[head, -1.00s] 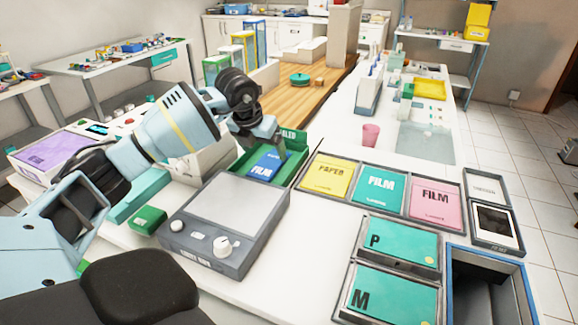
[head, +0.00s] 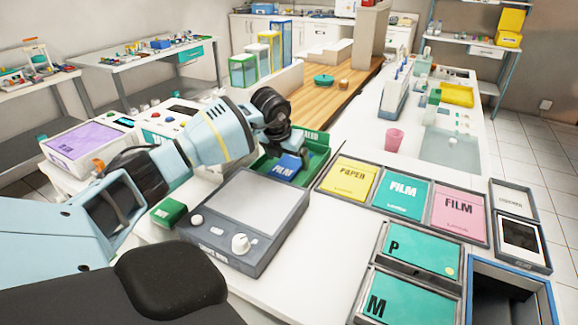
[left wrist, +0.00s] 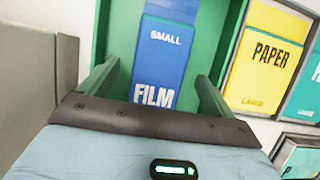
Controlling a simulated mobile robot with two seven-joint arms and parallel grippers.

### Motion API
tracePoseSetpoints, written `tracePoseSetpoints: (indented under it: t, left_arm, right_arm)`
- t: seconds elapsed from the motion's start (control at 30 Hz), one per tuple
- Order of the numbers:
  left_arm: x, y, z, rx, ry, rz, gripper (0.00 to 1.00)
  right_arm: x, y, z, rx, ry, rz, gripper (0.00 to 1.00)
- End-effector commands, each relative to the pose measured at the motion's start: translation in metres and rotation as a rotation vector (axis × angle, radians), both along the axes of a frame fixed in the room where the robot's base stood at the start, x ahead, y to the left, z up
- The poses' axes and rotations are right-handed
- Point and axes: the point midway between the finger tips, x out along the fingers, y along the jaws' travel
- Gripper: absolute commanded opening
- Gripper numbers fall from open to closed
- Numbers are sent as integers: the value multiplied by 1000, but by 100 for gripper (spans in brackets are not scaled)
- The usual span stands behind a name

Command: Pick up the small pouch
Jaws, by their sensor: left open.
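The small pouch (head: 286,168) is blue with white lettering and lies in a green tray (head: 316,160) behind the grey scale-like device. In the left wrist view the pouch (left wrist: 160,60) reads SMALL and FILM and lies lengthwise between my fingers. My left gripper (head: 284,146) is over the tray and hides part of the pouch in the head view. In the left wrist view the left gripper (left wrist: 156,72) is open and empty, with one finger on each side of the pouch. My right gripper is not in view.
The grey device (head: 246,215) with knobs stands in front of the tray. A small green box (head: 168,212) is at its left. Larger yellow (head: 348,180), teal (head: 403,198) and pink (head: 458,213) pouches lie in trays to the right. A pink cup (head: 394,139) stands behind.

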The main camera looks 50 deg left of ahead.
Motion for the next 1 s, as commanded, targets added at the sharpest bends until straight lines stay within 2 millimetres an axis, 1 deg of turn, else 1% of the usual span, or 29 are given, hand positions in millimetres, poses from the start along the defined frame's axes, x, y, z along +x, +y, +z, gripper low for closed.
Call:
tracePoseSetpoints:
  t: [0.03,0.1,0.37,0.47,0.7,0.77,1.0]
  left_arm:
    - [2,1,-6,-1,1,1,89]
    - [4,1,-11,-1,1,1,89]
    - [5,2,-13,1,-1,-1,89]
    - [5,2,-13,1,-1,-1,79]
    - [5,2,-12,0,-1,0,47]
    - [5,2,-12,0,-1,0,40]
    - [5,2,-10,1,-2,0,39]
  right_arm:
    - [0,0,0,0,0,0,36]
    - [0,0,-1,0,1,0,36]
    - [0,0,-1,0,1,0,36]
    - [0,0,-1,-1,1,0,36]
    - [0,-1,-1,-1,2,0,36]
    - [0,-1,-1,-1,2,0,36]
    - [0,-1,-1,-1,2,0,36]
